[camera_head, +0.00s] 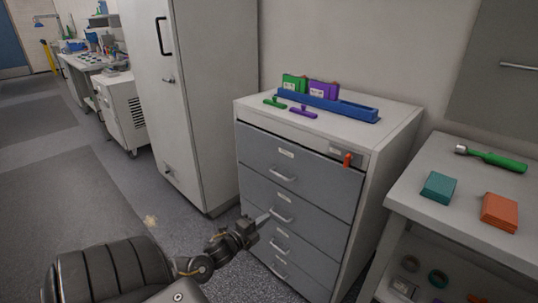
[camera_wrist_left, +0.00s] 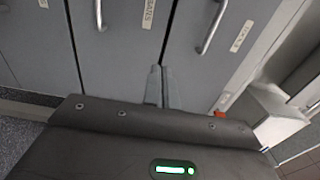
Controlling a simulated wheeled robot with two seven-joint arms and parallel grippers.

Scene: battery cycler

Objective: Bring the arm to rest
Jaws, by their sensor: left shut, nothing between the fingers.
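My left gripper (camera_head: 264,217) is shut and empty. In the head view it is in front of the grey drawer cabinet (camera_head: 393,132), near the middle drawers. In the left wrist view its closed fingers (camera_wrist_left: 161,86) point at the drawer fronts, between two handles. I cannot tell from these frames whether the fingertips touch a drawer. My left arm (camera_head: 115,272) comes in at the lower left. The drawers look shut. My right gripper is not in view.
A blue rack (camera_head: 330,104) with green and purple pieces stands on the cabinet top. A table (camera_head: 414,203) at right bears a teal block (camera_head: 438,187), an orange block (camera_head: 499,212) and a green-handled tool (camera_head: 497,160).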

